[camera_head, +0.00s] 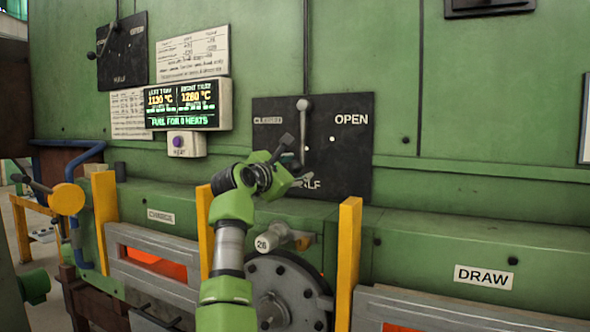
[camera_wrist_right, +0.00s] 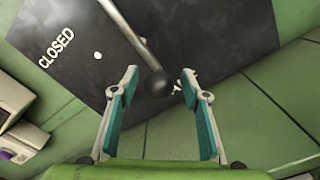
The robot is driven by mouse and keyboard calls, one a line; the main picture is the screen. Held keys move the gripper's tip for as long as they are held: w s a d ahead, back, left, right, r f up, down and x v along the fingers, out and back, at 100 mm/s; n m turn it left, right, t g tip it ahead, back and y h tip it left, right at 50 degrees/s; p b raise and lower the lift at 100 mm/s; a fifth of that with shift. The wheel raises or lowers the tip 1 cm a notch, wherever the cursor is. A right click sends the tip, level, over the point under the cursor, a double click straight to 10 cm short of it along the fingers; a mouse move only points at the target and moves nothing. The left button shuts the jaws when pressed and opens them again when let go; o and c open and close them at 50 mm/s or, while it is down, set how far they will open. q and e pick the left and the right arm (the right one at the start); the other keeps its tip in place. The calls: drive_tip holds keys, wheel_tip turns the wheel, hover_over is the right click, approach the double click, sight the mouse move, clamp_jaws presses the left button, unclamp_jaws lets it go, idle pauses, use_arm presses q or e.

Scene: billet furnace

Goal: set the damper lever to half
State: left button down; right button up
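The lever (camera_head: 304,135) hangs from a round pivot on a black plate (camera_head: 350,160) marked CLOSED, OPEN and, at the bottom, HALF, partly hidden by my right gripper. It points nearly straight down, toward the HALF side. Its lower end is hidden in the head view. In the right wrist view its black ball knob (camera_wrist_right: 158,84) sits between the fingertips of my right gripper (camera_wrist_right: 160,82). The fingers are spread, with a gap on both sides of the knob. My right gripper (camera_head: 292,163) is in front of the plate's lower part. My left gripper is out of view.
A second black plate (camera_head: 133,50) with its own lever is at upper left. A display (camera_head: 182,105) and a purple button box (camera_head: 187,144) are left of the plate. Yellow posts (camera_head: 348,255) stand below, beside a round grey wheel (camera_head: 285,285) and glowing openings.

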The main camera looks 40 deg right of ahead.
drive_tip(key=v, duration=1.2)
drive_tip(key=shift+f, duration=0.1)
